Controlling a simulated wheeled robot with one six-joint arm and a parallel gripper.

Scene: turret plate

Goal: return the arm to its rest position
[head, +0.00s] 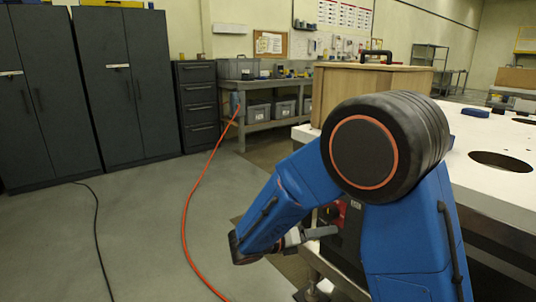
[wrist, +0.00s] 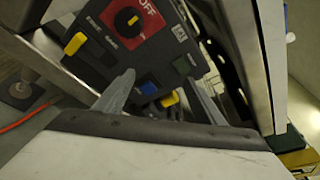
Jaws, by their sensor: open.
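My gripper (wrist: 158,84) is open and empty in the wrist view, its two grey fingers apart. In the head view my blue arm is bent at a large black joint with an orange ring, and a grey finger of my gripper (head: 318,233) shows low beside the white table. A black control panel (wrist: 100,62) lies beyond the fingers in the wrist view. It carries a red rotary switch plate (wrist: 135,20) marked OFF, yellow levers, a blue button (wrist: 148,87) and a green one. The panel (head: 350,240) is partly hidden by my arm in the head view.
A white table (head: 490,185) with round holes stands at the right, its edge close to my arm. A wooden box (head: 345,82) stands on it. Dark cabinets (head: 125,85) and a workbench (head: 265,122) line the back. An orange cable (head: 186,220) crosses the open floor at left.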

